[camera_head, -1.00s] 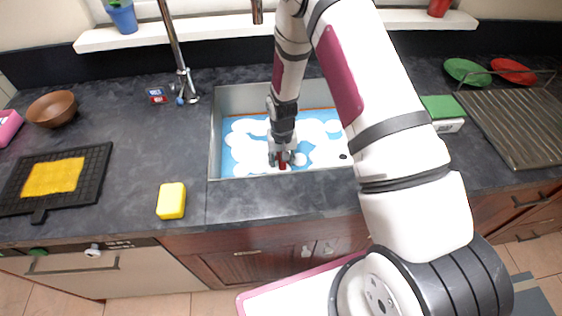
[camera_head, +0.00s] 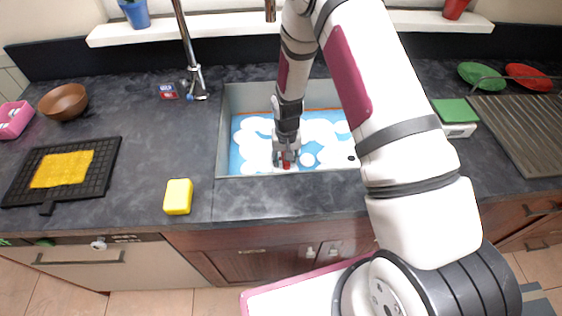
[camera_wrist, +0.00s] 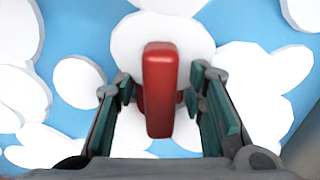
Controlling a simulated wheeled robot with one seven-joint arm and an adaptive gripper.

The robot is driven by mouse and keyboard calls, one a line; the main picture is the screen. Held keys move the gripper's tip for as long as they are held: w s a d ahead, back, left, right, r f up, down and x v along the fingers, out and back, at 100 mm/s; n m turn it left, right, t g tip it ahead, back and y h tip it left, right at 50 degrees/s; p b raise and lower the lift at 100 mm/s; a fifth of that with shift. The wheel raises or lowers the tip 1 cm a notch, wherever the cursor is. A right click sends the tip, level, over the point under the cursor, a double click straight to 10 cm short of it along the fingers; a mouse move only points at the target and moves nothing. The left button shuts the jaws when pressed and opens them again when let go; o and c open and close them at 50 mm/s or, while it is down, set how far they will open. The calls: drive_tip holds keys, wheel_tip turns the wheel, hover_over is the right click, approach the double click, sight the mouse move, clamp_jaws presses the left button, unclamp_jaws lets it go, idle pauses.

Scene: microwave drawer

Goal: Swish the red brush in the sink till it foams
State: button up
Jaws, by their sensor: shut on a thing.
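The sink (camera_head: 222,130) is a grey basin set in the dark counter, with blue water and many white foam patches (camera_head: 325,130) in it. My gripper (camera_head: 286,160) reaches down into the sink near its front wall. It is shut on the red brush (camera_head: 287,165), of which only a small red part shows in the head view. In the wrist view the red brush (camera_wrist: 160,85) stands between the two fingers of my gripper (camera_wrist: 160,100), over white foam and blue water. The brush's lower end is hidden.
A yellow sponge (camera_head: 178,196) lies on the counter left of the sink. A tap (camera_head: 190,60) stands behind it. A black rack with a yellow cloth (camera_head: 62,169) and a brown bowl (camera_head: 63,102) are further left. A green-topped white box (camera_head: 456,116) and a dish rack (camera_head: 520,130) are at the right.

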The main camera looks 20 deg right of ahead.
drive_tip(key=shift+s+d+r, duration=0.1)
drive_tip(key=shift+s+d, duration=0.05)
drive_tip(key=shift+d, duration=0.7)
wheel_tip(320, 180, up, 26)
drive_tip(key=p, duration=0.5)
drive_tip(key=shift+p, duration=0.4)
idle(0.5)
